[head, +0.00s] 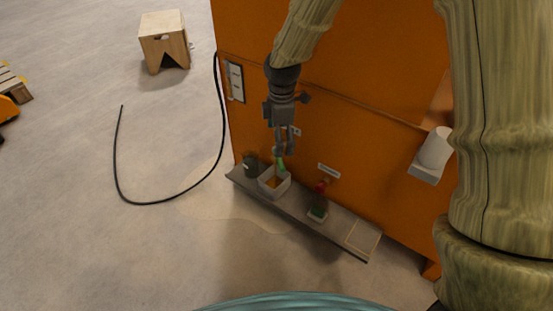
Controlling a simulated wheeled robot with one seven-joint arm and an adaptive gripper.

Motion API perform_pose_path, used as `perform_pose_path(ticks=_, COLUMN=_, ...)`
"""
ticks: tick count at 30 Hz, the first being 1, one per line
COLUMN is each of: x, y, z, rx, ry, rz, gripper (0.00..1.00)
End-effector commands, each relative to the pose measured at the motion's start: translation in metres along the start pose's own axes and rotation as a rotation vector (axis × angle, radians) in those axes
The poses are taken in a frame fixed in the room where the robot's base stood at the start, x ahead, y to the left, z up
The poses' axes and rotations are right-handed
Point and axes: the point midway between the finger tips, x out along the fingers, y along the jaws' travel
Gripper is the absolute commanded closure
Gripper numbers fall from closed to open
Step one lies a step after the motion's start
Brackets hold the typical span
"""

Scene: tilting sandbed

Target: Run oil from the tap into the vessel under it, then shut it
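A green tap (281,164) sticks out low on the orange wall, above a white square vessel (267,187) on a narrow grey shelf (336,235). An amber patch shows inside this vessel; I cannot tell whether it is oil or the wall's colour. A second tap, red (321,187), stands to the right above a dark green vessel on a pale base (317,215). My gripper (284,152) points down at the green tap, its fingertips at or just above it. Whether the fingers close on the tap is too small to tell. I see no clear stream.
A dark cup (250,164) stands left of the white vessel. A marked outline (363,237) on the shelf's right end is empty. A white cylinder on a bracket (436,150) juts from the wall. A black hose (150,203) curves over the floor; a wooden stool (164,40) stands behind.

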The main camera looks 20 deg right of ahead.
Motion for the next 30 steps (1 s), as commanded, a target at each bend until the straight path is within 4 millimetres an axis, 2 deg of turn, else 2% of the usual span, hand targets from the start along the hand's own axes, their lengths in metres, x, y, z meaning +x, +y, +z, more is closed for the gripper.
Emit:
perform_pose_path(ticks=5, x=-0.015, y=0.009, z=0.002, rx=-0.062, ry=-0.016, rz=0.005, gripper=0.0)
perform_pose_path(ticks=11, x=-0.007, y=0.009, z=0.004, rx=-0.066, ry=-0.018, rz=0.003, gripper=0.0)
perform_pose_path(ticks=30, x=0.084, y=0.009, z=0.003, rx=-0.069, ry=-0.018, rz=0.004, gripper=0.0)
